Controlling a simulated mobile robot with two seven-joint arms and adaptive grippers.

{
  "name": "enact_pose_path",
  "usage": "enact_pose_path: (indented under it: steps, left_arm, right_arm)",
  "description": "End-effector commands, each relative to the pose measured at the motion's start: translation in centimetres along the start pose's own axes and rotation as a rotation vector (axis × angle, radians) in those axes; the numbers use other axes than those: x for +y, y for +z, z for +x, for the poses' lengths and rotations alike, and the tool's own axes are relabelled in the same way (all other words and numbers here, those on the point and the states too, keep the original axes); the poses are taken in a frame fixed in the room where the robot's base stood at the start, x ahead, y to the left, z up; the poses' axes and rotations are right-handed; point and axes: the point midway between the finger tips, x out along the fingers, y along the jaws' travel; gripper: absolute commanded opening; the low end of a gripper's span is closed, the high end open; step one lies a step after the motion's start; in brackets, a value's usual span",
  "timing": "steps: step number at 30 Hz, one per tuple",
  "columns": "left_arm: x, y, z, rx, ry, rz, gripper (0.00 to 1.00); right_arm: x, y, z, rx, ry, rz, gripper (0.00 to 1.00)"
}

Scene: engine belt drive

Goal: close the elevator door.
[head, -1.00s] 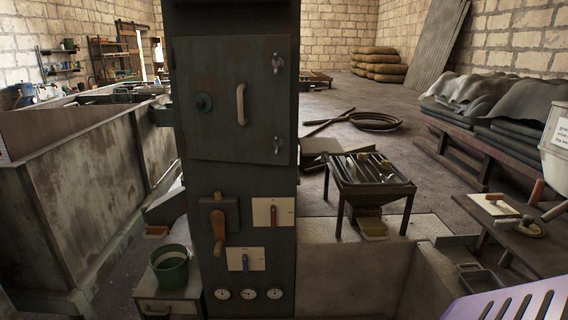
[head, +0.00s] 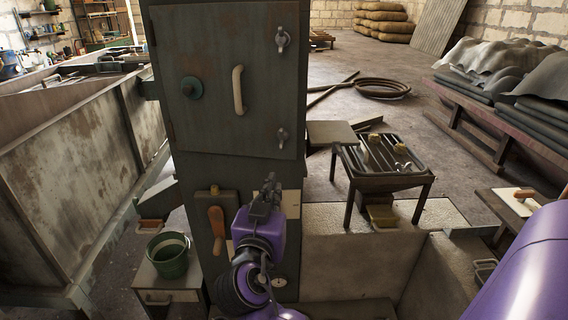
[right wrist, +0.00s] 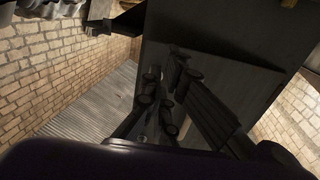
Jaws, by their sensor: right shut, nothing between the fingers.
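The elevator door (head: 215,60) is a dark grey panel high on the dark elevator column (head: 284,172). It has a pale upright handle (head: 238,90), a green round knob (head: 193,90) at its left, and two latches (head: 282,40) (head: 283,138) on its right side. Its lower edge slants down to the right; I cannot tell how far it stands ajar. My right gripper (head: 269,184) is shut and empty, pointing up below the door's lower right part. In the right wrist view its dark fingers (right wrist: 163,95) show against a dark panel. My left gripper is out of view.
An orange-handled crank (head: 217,228) is on the column left of my right gripper. A green bucket (head: 168,255) stands on a small cabinet at the lower left. A slatted metal stand (head: 385,178) is right of the column. The floor behind it is mostly open.

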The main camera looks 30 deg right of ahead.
Motion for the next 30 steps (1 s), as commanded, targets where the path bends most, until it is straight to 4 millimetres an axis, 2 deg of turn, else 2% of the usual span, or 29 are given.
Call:
enact_pose_path:
  steps: [1,6,15,21,30]
  left_arm:
    - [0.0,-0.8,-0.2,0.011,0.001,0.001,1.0]
    - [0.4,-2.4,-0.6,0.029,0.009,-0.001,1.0]
    - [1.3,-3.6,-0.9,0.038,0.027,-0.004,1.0]
    - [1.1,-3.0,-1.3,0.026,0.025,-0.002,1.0]
    - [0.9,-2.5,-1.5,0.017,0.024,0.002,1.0]
  right_arm:
    - [0.1,-0.7,1.1,0.008,0.002,-0.001,0.0]
    - [0.0,-0.8,4.8,0.01,0.0,-0.002,0.0]
    - [0.0,-0.7,10.3,0.006,-0.001,-0.001,0.0]
    - [-0.1,-0.3,11.9,0.003,-0.002,-0.002,0.0]
    - [0.0,-0.1,12.1,0.001,-0.003,-0.002,0.0]
